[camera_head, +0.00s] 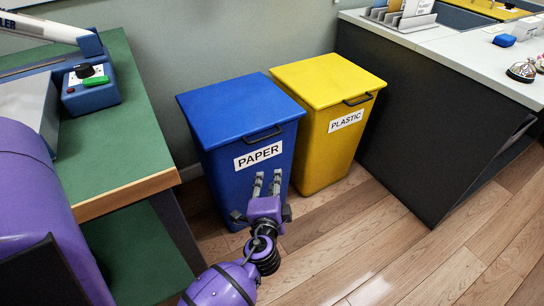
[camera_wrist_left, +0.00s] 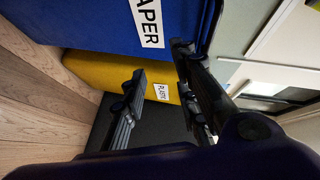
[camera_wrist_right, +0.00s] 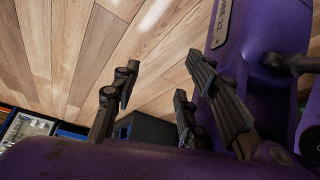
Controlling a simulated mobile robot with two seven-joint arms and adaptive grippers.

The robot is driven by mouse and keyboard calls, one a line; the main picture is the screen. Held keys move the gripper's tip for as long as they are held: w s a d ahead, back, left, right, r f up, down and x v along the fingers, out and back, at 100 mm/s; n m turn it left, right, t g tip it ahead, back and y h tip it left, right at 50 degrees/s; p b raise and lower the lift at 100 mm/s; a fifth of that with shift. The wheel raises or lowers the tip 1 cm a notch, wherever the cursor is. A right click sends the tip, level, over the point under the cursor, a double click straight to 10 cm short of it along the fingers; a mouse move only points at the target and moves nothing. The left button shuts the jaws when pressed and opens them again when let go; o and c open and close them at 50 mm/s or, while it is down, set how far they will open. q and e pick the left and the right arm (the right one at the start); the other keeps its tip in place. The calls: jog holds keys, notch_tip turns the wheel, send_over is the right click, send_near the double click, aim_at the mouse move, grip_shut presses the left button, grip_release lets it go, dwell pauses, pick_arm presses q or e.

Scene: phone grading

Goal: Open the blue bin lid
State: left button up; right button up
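The blue bin (camera_head: 225,165) marked PAPER stands on the wood floor. Its blue lid (camera_head: 235,105) lies shut, with a dark handle (camera_head: 262,133) on its front edge. My left gripper (camera_head: 267,178) is open and empty, in front of the bin and below the PAPER label (camera_head: 258,156). In the left wrist view the fingers (camera_wrist_left: 158,62) are apart, and the blue bin (camera_wrist_left: 90,22) fills the top of the picture. I cannot tell whether a fingertip touches the bin. My right gripper (camera_wrist_right: 163,78) is open and empty in the right wrist view; the head view does not show it.
The yellow bin (camera_head: 330,100), marked PLASTIC, stands shut close to the right. A green table (camera_head: 115,140) with a blue device (camera_head: 90,90) is at the left. A white-topped counter (camera_head: 470,60) with dark sides is at the right. The floor in front is clear.

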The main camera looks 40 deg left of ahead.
aim_at(265, 138)
pick_arm(q)
jog(key=w+a+r+y+b, duration=0.1)
jog(key=w+a+r+y, duration=0.1)
jog(key=w+a, duration=0.1)
jog(key=w+a+r+m+y+b, duration=0.1)
jog(key=w+a+r+b, duration=0.1)
jog(key=w+a, duration=0.1)
jog(key=w+a+r+t+y+b, duration=0.1)
jog(key=w+a+r+y, duration=0.1)
jog(key=w+a, duration=0.1)
jog(key=shift+w+a+m+y, duration=0.2)
jog(key=shift+w+m+y, duration=0.1)
jog(key=shift+w, duration=0.05)
grip_shut()
